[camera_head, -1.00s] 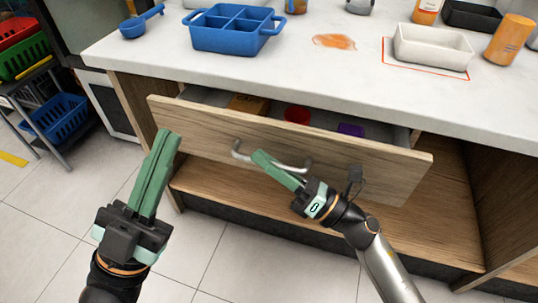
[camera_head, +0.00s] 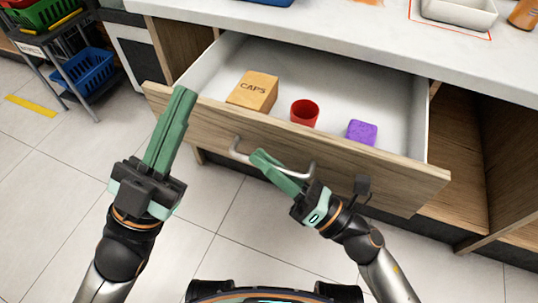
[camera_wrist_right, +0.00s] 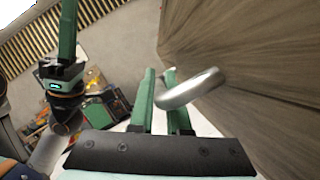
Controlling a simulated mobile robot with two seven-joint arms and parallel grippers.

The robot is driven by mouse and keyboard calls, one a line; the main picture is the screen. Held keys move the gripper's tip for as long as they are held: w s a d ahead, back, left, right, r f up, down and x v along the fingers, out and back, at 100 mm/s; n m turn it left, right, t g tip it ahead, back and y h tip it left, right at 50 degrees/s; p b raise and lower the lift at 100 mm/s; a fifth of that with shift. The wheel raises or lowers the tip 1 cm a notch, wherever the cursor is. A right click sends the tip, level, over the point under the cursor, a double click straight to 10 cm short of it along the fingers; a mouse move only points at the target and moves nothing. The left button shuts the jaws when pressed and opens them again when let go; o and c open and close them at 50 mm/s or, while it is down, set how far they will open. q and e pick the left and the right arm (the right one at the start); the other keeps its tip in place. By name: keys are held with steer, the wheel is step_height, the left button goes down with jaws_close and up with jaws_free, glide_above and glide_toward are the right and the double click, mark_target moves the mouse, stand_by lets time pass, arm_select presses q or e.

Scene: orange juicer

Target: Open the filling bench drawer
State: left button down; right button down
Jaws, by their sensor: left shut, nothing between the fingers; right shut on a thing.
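The wooden filling bench drawer (camera_head: 372,178) stands well out from the bench in the head view. Its white inside shows a box marked CAPS (camera_head: 253,92), a red cup (camera_head: 304,112) and a purple block (camera_head: 361,132). A curved metal handle (camera_head: 240,153) is on its front. My right gripper (camera_head: 268,165) is shut on the handle; the right wrist view shows the handle (camera_wrist_right: 193,88) at its green fingers (camera_wrist_right: 160,92). My left gripper (camera_head: 176,108) is shut and empty, in front of the drawer's left end.
The white benchtop (camera_head: 330,42) runs above the drawer, with a white tray (camera_head: 459,10) at the back right. A rack with a blue basket (camera_head: 82,72) stands at the left. The tiled floor (camera_head: 60,190) is clear at the left.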

steer(key=c, duration=1.2)
jaws_free()
steer(key=shift+o, duration=0.2)
steer(key=v, duration=1.2)
steer(key=shift+d+b, duration=0.25)
steer(key=shift+b, duration=0.05)
steer(key=shift+s+f, duration=0.15)
